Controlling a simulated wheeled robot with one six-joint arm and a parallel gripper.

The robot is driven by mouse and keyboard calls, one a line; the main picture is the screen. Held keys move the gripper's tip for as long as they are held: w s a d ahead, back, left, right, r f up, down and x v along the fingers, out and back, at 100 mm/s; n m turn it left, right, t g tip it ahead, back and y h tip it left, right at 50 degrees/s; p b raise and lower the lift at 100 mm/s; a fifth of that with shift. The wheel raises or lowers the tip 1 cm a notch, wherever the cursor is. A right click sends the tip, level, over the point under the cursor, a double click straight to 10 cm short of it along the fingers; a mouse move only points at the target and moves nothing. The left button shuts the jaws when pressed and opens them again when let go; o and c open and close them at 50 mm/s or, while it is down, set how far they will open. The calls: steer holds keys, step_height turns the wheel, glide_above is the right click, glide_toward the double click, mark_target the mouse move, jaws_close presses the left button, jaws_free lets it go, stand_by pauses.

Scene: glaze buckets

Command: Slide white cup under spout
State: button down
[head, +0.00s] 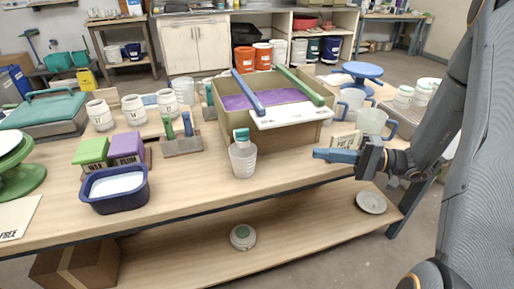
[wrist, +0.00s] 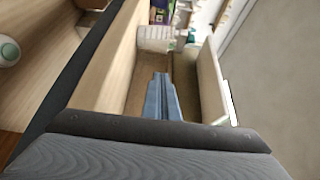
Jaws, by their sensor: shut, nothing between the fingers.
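A translucent white cup (head: 243,161) stands on the bench near its front edge, in front of a tan tub. A small white and teal piece (head: 241,135) shows at its rim; I cannot tell whether it is inside or behind. My gripper (head: 318,153) has blue fingers, is shut and empty, and is to the right of the cup, apart from it, pointing left. In the wrist view my gripper (wrist: 160,78) points along the bench towards the whitish cup (wrist: 155,38). I cannot make out a spout for certain.
The tan tub (head: 225,120) of purple glaze has a blue bar and a green bar across it. Clear jugs (head: 371,120) and a card (head: 346,141) stand right of it. A navy basin (head: 115,188) is at left. Bare bench lies between gripper and cup.

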mark_target(253, 148)
steer(key=shift+w, duration=0.2)
steer(key=p+x, duration=0.2)
steer(key=x, duration=0.8)
steer(key=p+x, duration=0.2)
steer(key=x, duration=0.7)
steer(key=shift+w+a+r, duration=0.15)
steer(key=shift+a+r, duration=0.1)
steer(key=shift+a, duration=0.1)
steer(key=shift+s+d, duration=0.15)
steer(key=shift+s, duration=1)
